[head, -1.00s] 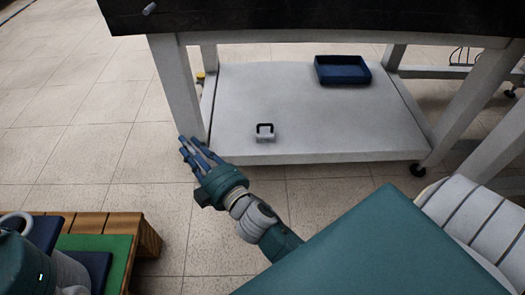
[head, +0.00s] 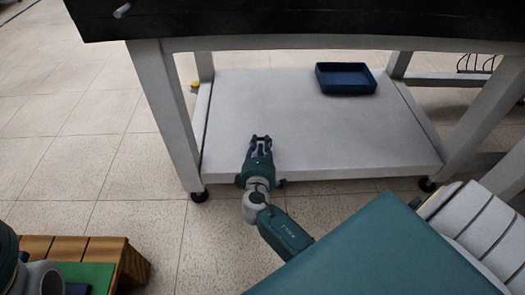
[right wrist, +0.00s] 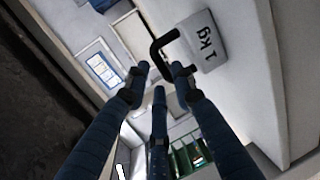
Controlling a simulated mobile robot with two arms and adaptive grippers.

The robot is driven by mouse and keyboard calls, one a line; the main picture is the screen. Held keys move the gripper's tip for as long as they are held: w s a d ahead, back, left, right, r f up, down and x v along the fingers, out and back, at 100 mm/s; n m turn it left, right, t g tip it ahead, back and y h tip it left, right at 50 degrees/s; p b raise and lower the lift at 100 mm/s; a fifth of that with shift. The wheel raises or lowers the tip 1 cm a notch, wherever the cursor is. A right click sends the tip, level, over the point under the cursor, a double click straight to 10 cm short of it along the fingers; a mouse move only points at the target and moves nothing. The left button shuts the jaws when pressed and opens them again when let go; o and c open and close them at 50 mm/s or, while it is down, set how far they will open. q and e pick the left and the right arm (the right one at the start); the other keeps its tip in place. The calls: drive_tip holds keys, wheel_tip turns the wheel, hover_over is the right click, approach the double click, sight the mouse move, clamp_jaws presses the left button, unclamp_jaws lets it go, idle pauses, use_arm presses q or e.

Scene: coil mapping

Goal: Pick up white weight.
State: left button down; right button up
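The white weight (right wrist: 205,42), a light block marked "1 kg" with a black handle (right wrist: 163,40), shows in the right wrist view at the top, right of centre. In the head view it is hidden behind my right gripper (head: 261,139), which is over the front part of the lower shelf. In the right wrist view my right gripper's blue fingers (right wrist: 160,76) are spread apart, with their tips close to the handle. I cannot tell whether they touch it. My left gripper is not in view; only part of my left arm shows at the lower left.
The white lower shelf (head: 310,130) is mostly bare, with a dark blue tray (head: 345,79) at its back right. The dark tabletop (head: 300,18) is above it, and a white table leg (head: 166,110) stands left of my right arm. A wooden bench (head: 70,250) is at the lower left.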

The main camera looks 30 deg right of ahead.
sight(261, 139)
drive_tip(key=b+x, duration=0.1)
drive_tip(key=x, duration=0.3)
drive_tip(key=shift+s+d+f, duration=0.1)
drive_tip(key=shift+s, duration=0.05)
clamp_jaws()
drive_tip(key=shift+r, duration=0.3)
